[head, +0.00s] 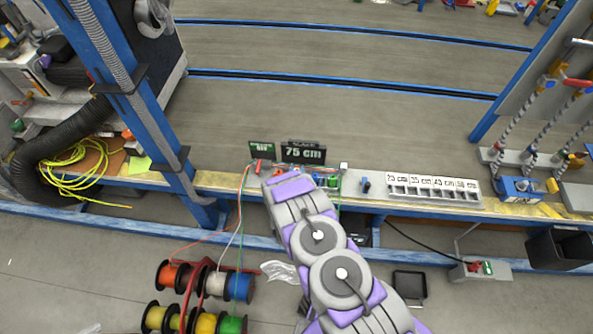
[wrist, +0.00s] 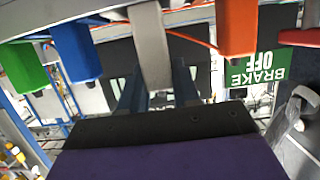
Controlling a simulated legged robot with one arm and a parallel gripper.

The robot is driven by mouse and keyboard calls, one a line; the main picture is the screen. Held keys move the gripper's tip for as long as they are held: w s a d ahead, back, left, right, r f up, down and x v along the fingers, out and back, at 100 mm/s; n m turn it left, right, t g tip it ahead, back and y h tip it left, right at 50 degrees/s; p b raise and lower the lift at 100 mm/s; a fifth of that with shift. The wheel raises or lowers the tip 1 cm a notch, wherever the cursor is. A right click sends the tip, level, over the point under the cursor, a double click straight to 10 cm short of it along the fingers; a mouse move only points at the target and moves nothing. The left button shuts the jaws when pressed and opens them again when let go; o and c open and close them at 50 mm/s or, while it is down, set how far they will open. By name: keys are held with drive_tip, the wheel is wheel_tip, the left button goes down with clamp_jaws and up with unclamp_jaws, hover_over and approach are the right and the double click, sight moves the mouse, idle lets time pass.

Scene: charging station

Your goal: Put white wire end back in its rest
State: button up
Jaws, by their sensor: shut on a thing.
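In the wrist view the white wire end (wrist: 151,45), a pale grey-white block, sits between the two dark fingers of my gripper (wrist: 157,88), which is shut on it. The orange wire end (wrist: 236,28) hangs to one side of it, and the blue (wrist: 77,52) and green (wrist: 24,68) ends to the other, all apart from it. Whether the white end is seated in its rest cannot be told. In the head view my arm covers the fingers and the white end; the white wire (head: 232,232) runs up from the spools towards the bench.
A labelled length rack (head: 433,190) is to the right. Wire spools (head: 203,283) stand on the floor at front left.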

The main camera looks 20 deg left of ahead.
drive_tip(key=shift+f+b, duration=0.35)
drive_tip(key=shift+f, duration=0.65)
drive_tip(key=o, duration=1.1)
drive_tip(key=p+v, duration=0.4)
drive_tip(key=v, duration=1.3)
drive_tip(key=shift+s, duration=0.15)
drive_tip(key=shift+a+r, duration=0.1)
